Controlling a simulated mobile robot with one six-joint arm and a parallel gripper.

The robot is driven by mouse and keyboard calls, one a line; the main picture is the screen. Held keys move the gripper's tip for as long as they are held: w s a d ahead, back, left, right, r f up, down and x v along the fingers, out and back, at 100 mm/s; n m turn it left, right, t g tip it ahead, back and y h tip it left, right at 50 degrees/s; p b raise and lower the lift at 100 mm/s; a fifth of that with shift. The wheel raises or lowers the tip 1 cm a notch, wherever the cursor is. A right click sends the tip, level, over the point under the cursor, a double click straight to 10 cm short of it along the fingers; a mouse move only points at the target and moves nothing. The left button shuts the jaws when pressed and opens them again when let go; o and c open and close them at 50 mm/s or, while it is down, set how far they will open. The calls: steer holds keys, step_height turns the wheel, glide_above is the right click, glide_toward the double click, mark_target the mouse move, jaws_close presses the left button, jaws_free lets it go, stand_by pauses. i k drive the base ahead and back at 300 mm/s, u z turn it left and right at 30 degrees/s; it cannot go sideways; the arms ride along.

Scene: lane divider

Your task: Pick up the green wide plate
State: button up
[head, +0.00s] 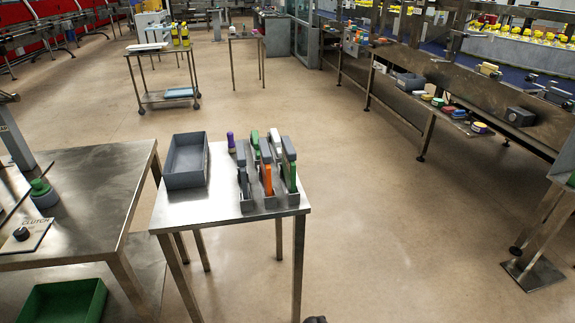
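A metal rack (257,204) stands at the right side of the small steel table (205,211) and holds several upright plates. One green plate (293,178) is at the front right of the rack, under a grey top piece. Another green plate (255,139) shows at the back left, partly hidden by the plates in front. I cannot tell from this view which green one is the wide plate. An orange plate (267,179) and a white plate (276,142) stand between them. My gripper is not in view; only a small dark piece shows at the bottom edge.
A larger steel table (90,215) stands to the left, with a green crate (62,302) below. The floor (400,215) to the right is clear.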

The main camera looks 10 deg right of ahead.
mark_target(289, 153)
steer(key=z, duration=4.25)
steer(key=i, duration=0.1)
steer(key=u, duration=2.9)
steer(key=k, duration=0.5)
steer(key=u, duration=0.05)
